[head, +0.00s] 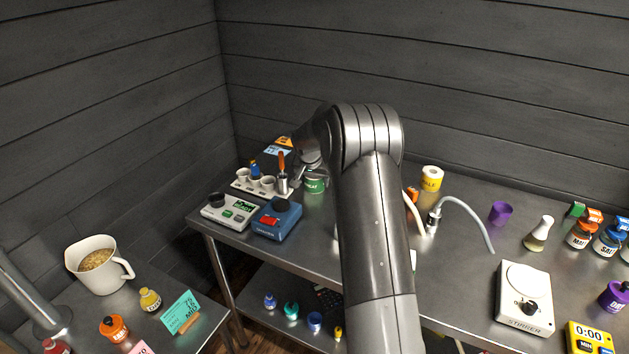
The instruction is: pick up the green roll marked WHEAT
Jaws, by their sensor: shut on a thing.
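The green roll marked WHEAT (314,186) is on the metal table (222,233), right of the white cup rack. Only part of its label shows, and my arm hides some of it. My gripper (312,172) is at the top of the roll and shut on it. The fingertips are small and partly hidden behind my wrist. I cannot tell whether the roll is clear of the table.
A white rack (248,190) with cups stands left of the roll, with a scale (229,212) and a blue device (276,218) in front. A stirrer (524,297) stands farther right.

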